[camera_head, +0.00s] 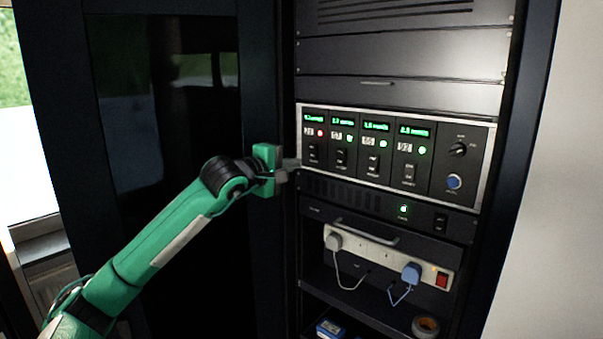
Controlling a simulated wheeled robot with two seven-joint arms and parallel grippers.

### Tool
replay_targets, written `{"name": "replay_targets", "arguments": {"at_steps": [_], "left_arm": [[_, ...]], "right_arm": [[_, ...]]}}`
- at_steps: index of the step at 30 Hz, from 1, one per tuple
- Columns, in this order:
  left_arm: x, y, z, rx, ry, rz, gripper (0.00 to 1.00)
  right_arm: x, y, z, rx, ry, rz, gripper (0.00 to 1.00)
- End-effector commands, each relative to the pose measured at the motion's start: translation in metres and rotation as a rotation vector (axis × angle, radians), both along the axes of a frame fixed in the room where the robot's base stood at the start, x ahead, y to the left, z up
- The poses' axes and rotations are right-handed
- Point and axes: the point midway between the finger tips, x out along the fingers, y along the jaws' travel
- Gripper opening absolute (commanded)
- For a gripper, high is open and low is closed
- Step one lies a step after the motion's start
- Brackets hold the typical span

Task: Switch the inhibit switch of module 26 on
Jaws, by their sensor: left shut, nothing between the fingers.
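A rack panel (438,175) holds several modules side by side, each with a green display, a number label, a small lamp and a black switch. My left gripper (294,163) is shut and empty, at the panel's left edge, just left of that switch. Contact cannot be told. My right gripper is not in view.
A knob (457,149) and a blue button (454,182) sit at the panel's right. Below are a unit with a green lamp (403,209), a power strip (375,252) with plugs and a tape roll (425,326). A dark cabinet door (170,110) stands at left.

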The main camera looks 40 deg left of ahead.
Motion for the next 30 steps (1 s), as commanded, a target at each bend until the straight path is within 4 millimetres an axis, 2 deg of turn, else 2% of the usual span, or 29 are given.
{"name": "replay_targets", "arguments": {"at_steps": [1, 3, 9, 12, 18, 22, 30], "left_arm": [[-0.01, 0.002, -0.01, 0.006, 0.002, 0.003, 0.0], [-0.023, 0.003, -0.012, 0.004, 0.004, 0.002, 0.0], [-0.055, 0.005, -0.014, 0.004, 0.004, 0.001, 0.0], [-0.064, 0.007, -0.014, 0.0, 0.003, 0.003, 0.0], [-0.074, 0.007, -0.012, 0.0, 0.003, 0.001, 0.0], [-0.076, 0.007, -0.011, 0.0, 0.003, 0.001, 0.0], [-0.076, 0.007, -0.011, -0.001, 0.002, 0.001, 0.0]], "right_arm": [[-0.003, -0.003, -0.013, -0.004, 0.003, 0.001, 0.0], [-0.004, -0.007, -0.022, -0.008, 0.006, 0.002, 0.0], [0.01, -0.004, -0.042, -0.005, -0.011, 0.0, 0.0], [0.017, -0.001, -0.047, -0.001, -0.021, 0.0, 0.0], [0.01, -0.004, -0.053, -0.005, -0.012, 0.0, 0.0], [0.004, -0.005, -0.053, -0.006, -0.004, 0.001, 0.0], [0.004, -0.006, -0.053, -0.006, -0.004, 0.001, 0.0]]}}
